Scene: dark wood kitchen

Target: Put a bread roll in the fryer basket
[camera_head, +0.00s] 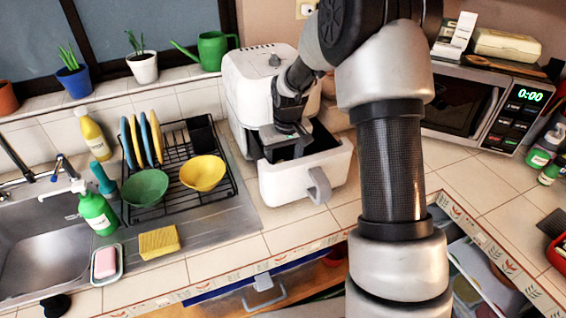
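The white air fryer (245,88) stands on the counter near the centre. Its fryer basket (318,172), a white drawer with a grey handle and dark inside, is pulled out toward the front. My gripper (291,143) is over the open basket, pointing down, with its tip at or just inside the opening. Its fingers are dark and small against the dark interior, so I cannot tell whether they are open, shut or holding something. I cannot make out a bread roll. The basket floor is hidden.
A dish rack (178,203) with plates and bowls stands left of the fryer, beside the sink (38,250). A microwave (462,108) stands to the right. An open drawer (265,291) shows below the counter. Bare tiles lie in front of the basket.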

